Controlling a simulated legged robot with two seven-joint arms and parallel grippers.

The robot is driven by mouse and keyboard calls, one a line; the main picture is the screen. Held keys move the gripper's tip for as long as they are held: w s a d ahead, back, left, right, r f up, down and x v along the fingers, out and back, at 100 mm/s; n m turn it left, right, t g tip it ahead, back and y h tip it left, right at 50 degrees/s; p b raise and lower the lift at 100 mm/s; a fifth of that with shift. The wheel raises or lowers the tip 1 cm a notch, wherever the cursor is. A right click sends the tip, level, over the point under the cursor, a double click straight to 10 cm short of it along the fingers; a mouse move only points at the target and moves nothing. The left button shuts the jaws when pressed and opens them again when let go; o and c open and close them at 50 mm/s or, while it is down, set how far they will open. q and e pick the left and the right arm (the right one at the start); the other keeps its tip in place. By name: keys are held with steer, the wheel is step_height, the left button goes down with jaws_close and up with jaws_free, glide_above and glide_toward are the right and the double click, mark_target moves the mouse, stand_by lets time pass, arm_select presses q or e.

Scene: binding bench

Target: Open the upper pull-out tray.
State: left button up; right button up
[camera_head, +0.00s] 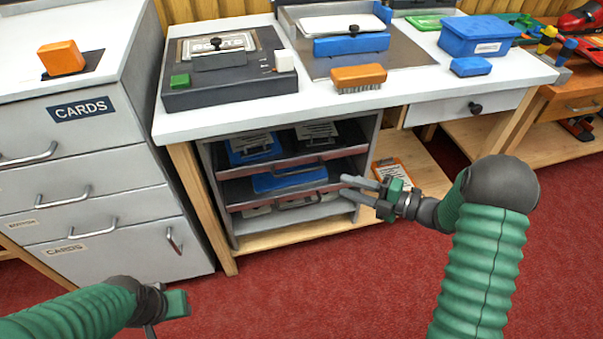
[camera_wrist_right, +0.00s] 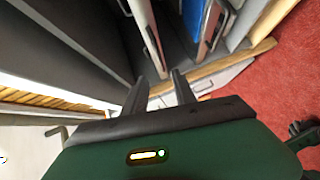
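A grey card drawer cabinet (camera_head: 95,165) stands left of the bench. The white benchtop (camera_head: 300,95) holds a dark press, an orange brush and a blue box. The red floor (camera_head: 300,285) in front is clear.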

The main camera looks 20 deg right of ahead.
mark_target(301, 172)
steer(key=b+x, duration=0.5)
steer(key=x, duration=1)
steer(key=shift+w+b, duration=0.1)
steer(key=shift+b, duration=0.25)
jaws_close()
steer(key=shift+f, duration=0.15)
